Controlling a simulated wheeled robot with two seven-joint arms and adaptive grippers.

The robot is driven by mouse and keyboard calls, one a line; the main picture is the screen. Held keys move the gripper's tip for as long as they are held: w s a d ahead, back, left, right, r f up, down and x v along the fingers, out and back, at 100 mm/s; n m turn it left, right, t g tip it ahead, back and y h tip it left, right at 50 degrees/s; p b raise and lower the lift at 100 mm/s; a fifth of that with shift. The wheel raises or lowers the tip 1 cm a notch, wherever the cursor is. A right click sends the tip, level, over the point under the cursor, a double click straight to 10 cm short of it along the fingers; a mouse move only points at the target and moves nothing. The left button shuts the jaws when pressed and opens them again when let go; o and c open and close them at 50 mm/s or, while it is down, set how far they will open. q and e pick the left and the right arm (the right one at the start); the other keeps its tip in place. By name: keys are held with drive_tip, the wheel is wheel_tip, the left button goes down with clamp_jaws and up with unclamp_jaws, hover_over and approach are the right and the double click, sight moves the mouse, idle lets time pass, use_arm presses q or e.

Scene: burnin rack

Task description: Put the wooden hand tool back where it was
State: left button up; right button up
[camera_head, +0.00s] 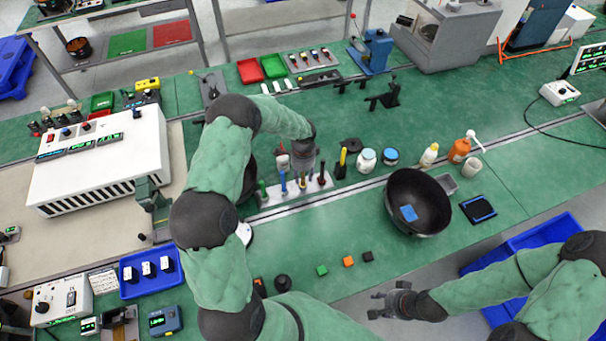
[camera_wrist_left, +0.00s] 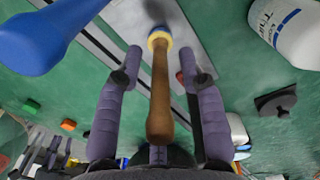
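The wooden hand tool (camera_wrist_left: 160,90) has a brown handle with a yellow and blue collar at its far end. In the left wrist view it lies between the two purple fingers of my left gripper (camera_wrist_left: 160,52), with gaps on both sides. The far end of the tool is at a pale rack strip; whether it is seated in a hole is unclear. In the head view my left gripper (camera_head: 301,166) is over the white tool rack (camera_head: 270,198), partly hiding the tool (camera_head: 302,183). My right gripper (camera_head: 378,304) is open and empty near the table's front edge.
A blue-handled tool (camera_wrist_left: 38,40) and a white bottle (camera_wrist_left: 288,28) are close to my left gripper. More upright tools stand in the rack. A black bowl (camera_head: 396,222) with a blue item, and several jars, stand to the right. The green table in front of the rack is mostly clear.

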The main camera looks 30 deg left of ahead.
use_arm(q)
drive_tip(key=shift+r, duration=0.1)
wheel_tip(320, 180, up, 12)
drive_tip(key=shift+r+p, duration=0.1)
drive_tip(key=shift+p, duration=0.3)
